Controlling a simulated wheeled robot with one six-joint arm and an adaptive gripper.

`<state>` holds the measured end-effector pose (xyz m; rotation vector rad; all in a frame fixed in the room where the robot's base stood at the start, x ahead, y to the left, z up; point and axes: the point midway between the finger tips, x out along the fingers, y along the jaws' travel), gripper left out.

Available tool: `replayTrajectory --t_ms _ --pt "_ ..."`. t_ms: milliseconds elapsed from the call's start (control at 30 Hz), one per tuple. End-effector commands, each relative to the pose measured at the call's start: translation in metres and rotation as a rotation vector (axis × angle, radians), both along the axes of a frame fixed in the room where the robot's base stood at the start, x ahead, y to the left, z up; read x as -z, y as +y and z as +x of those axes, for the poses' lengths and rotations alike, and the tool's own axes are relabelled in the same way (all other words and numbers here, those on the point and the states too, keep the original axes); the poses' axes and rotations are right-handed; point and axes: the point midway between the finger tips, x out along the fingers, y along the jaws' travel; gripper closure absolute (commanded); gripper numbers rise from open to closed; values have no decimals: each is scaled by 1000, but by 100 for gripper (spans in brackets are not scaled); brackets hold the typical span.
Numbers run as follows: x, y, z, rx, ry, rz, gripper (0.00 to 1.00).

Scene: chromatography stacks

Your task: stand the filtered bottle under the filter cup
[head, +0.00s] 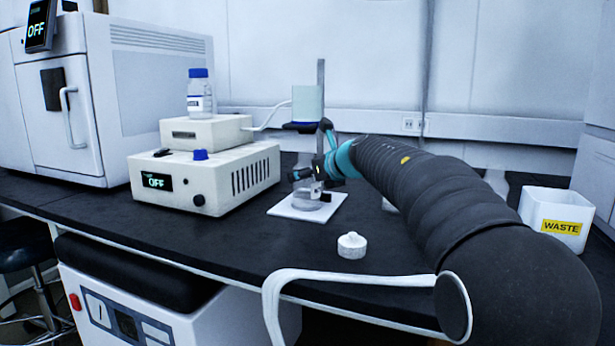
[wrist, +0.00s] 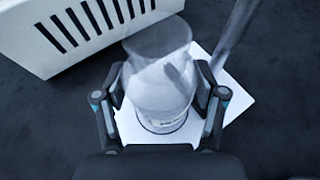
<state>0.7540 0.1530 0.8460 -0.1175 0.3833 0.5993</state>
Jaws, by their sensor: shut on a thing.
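My gripper (head: 308,182) is shut on a clear bottle (head: 313,206), the filtered bottle. The bottle looks upright and is low over the white base plate (head: 282,210) of the filter stand; whether its bottom touches the plate is hard to tell. The pale filter cup (head: 307,104) is held on the stand's pole, above the bottle. In the wrist view my gripper (wrist: 163,105) has one finger on each side of the clear bottle (wrist: 160,92), with the white plate (wrist: 240,97) beneath. The gripper partly hides the bottle in the head view.
A white cap (head: 351,246) lies in front of the plate. A beige device reading OFF (head: 210,180) stands to the left, with a blue-capped bottle (head: 200,97) on the unit above it. A waste bin (head: 545,215) stands at right. The front left bench is clear.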

Motion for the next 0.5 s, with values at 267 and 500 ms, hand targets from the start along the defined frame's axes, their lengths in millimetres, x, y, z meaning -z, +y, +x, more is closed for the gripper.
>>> replayTrajectory --t_ms 267,500 --pt "2 0 0 0 0 0 5" --pt "2 0 0 0 0 0 5"
